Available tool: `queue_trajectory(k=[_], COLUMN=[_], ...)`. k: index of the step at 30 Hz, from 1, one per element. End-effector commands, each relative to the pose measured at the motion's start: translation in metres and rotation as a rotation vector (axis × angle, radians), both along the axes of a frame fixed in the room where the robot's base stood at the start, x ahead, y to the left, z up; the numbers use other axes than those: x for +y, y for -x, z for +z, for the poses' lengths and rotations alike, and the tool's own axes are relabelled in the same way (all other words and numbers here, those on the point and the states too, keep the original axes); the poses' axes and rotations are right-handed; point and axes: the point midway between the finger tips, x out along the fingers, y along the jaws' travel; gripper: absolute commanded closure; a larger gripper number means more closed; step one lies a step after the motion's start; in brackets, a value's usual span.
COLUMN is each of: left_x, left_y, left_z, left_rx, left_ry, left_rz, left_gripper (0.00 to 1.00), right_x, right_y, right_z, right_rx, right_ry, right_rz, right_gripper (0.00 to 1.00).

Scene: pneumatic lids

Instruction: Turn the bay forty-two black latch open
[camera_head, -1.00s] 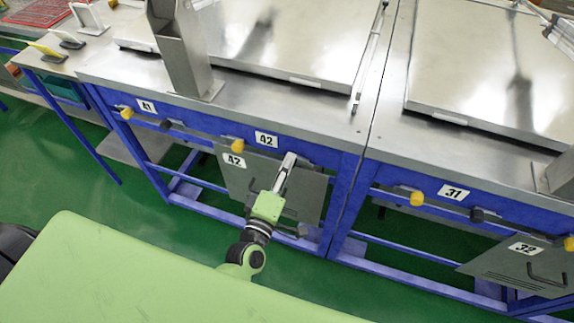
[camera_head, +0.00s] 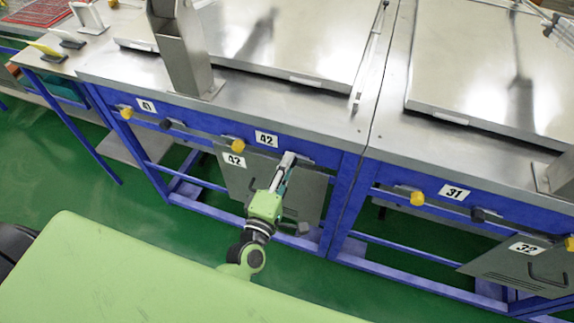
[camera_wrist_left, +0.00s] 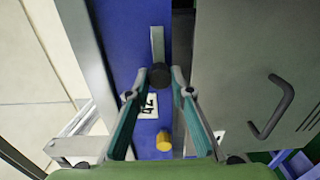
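The bay forty-two black latch shows in the left wrist view as a round black knob (camera_wrist_left: 160,73) on a grey metal bar (camera_wrist_left: 157,44) against the blue frame. My left gripper (camera_wrist_left: 160,82) is open, with one fingertip on each side of the knob; I cannot tell whether they touch it. In the head view my left gripper (camera_head: 286,163) is at the blue rail, right of the upper "42" label (camera_head: 266,139), and hides the knob. The yellow knob of bay 42 (camera_head: 239,146) is to its left and also shows in the left wrist view (camera_wrist_left: 163,141). My right gripper is out of view.
A grey door panel (camera_head: 238,182) labelled 42 hangs below the rail; its black handle (camera_wrist_left: 271,105) is right of my fingers in the wrist view. Bay 31 with its yellow knob (camera_head: 417,198) is to the right. Green floor (camera_head: 60,160) is open at left.

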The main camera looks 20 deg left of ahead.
Motion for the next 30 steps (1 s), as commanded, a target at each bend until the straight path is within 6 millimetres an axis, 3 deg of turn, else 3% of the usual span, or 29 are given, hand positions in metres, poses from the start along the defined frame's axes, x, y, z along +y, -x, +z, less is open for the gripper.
queue_trajectory(k=[2, 14, 30], left_x=[0.001, 0.000, 0.003], left_y=[0.000, 0.004, 0.103], left_z=[0.001, 0.000, -0.001], left_rx=[-0.001, 0.001, 0.003], left_ry=[0.001, -0.001, -0.001], left_rz=[0.002, 0.000, -0.001], left_gripper=[0.62, 0.62, 0.62], right_x=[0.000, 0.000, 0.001], right_y=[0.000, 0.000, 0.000], right_z=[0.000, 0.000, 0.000], right_rx=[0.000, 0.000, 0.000], right_ry=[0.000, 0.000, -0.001], right_rz=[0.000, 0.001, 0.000], right_gripper=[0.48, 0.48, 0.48])
